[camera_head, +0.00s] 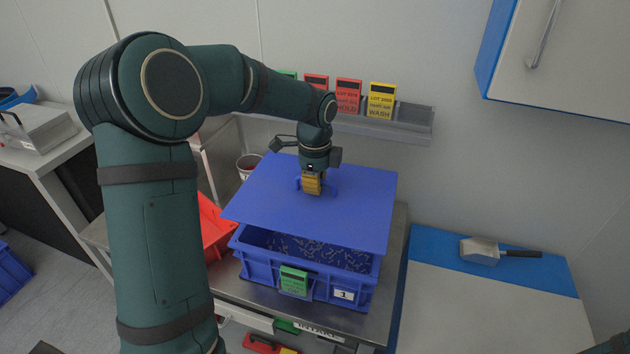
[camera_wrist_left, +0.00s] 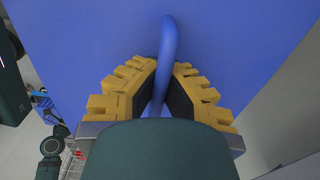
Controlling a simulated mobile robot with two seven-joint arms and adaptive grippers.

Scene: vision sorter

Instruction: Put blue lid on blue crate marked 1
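The blue crate marked 1 (camera_head: 262,268) stands on a metal table, with a white "1" label and a green card on its front. Small grey parts show inside it through the gap at the front. The blue lid (camera_head: 350,210) is above the crate, tilted and apart from its front rim; whether its back edge touches the crate is hidden. My left gripper (camera_head: 312,188) is shut on the lid's handle. In the left wrist view the yellow fingers (camera_wrist_left: 162,85) close on both sides of the blue handle (camera_wrist_left: 169,45). My right gripper is out of view.
A red crate (camera_head: 214,228) is left of the blue crate, and a white bucket (camera_head: 248,164) stands behind. A wall rack (camera_head: 415,118) holds coloured cards. A blue and white worktop (camera_head: 480,300) with a scoop (camera_head: 480,250) is at right.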

